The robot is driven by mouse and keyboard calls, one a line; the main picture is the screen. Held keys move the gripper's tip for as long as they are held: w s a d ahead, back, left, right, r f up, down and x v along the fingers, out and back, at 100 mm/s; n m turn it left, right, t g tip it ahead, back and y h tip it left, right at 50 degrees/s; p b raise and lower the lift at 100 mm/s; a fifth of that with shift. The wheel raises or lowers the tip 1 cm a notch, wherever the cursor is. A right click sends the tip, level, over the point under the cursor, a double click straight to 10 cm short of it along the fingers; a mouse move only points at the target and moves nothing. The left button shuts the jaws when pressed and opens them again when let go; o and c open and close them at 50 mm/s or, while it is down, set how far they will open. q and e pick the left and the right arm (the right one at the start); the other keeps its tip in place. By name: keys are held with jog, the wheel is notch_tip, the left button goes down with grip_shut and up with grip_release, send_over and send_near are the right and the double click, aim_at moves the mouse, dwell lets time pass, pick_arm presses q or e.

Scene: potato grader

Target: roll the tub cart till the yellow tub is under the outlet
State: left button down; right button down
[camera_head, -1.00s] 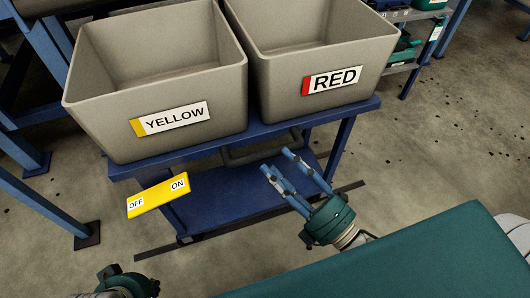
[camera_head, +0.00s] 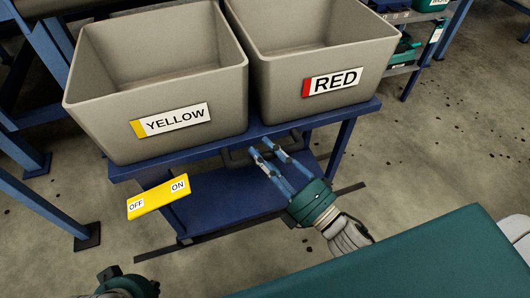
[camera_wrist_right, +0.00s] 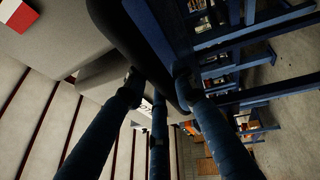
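The tub cart (camera_head: 225,208) is blue and carries two grey open tubs. The yellow tub (camera_head: 170,90), labelled YELLOW, is on the left, and the red tub (camera_head: 320,55), labelled RED, is on the right. Both look empty. A dark handle (camera_head: 236,156) sits under the cart's near edge. My right gripper (camera_head: 266,149) is at the handle, fingers apart. In the right wrist view the dark bar (camera_wrist_right: 150,38) passes between the open fingers (camera_wrist_right: 157,82). My left gripper (camera_head: 128,284) is cut off at the bottom left, its fingers unclear. No outlet is recognisable.
A yellow OFF/ON plate (camera_head: 158,197) shows in front of the cart's left side. Blue frame legs (camera_head: 45,205) stand at the left. A dark floor strip (camera_head: 335,193) runs by the cart. A shelf (camera_head: 405,60) stands at the back right; the floor there is mostly clear.

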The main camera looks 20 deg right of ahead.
jog(key=shift+d, duration=0.15)
jog(key=d+p, duration=0.1)
jog(key=d, duration=1.7)
jog(key=shift+w, duration=0.35)
jog(key=shift+d, duration=0.1)
jog(key=c, duration=1.4)
grip_release()
jog(key=shift+d, duration=0.1)
jog(key=v, duration=1.2)
